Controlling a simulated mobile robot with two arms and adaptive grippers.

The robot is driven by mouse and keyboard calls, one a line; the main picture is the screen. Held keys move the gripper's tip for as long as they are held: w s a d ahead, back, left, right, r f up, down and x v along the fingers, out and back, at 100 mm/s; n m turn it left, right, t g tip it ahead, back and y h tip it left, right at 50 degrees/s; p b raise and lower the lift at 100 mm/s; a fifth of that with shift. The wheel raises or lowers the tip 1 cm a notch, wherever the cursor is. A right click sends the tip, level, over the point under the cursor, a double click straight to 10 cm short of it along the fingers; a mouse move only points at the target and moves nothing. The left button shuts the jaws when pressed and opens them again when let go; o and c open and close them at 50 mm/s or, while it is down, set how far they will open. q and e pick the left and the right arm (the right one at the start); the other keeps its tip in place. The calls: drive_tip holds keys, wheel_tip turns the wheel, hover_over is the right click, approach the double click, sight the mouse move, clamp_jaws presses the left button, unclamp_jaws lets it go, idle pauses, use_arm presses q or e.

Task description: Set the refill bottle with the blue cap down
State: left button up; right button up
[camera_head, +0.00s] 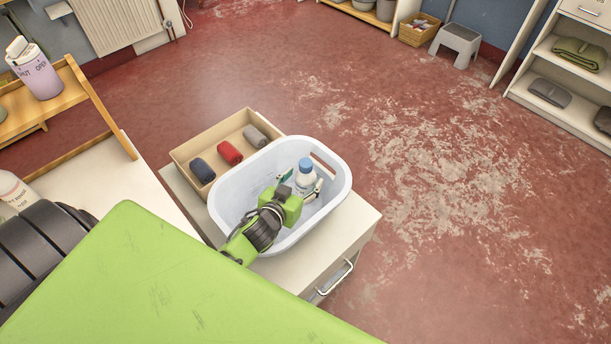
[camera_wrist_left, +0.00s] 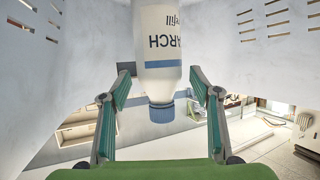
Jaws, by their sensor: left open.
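The white refill bottle (camera_head: 304,181) with the blue cap (camera_head: 306,164) is inside the white laundry basket (camera_head: 230,213), near its right end, and looks upright. In the left wrist view the bottle (camera_wrist_left: 160,45) and its blue cap (camera_wrist_left: 161,112) appear upside down, with part of the printed label showing. My left gripper (camera_head: 301,186) reaches into the basket. Its fingers (camera_wrist_left: 160,88) are open, one on each side of the bottle, with visible gaps. The bottle's base is hidden in both views. My right gripper is not in view.
The basket stands on a white drawer cabinet (camera_head: 349,233). A green surface (camera_head: 130,285) fills the lower left. The red floor to the right is open.

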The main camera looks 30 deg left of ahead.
use_arm(q)
drive_tip(key=v, duration=0.5)
idle(0.4)
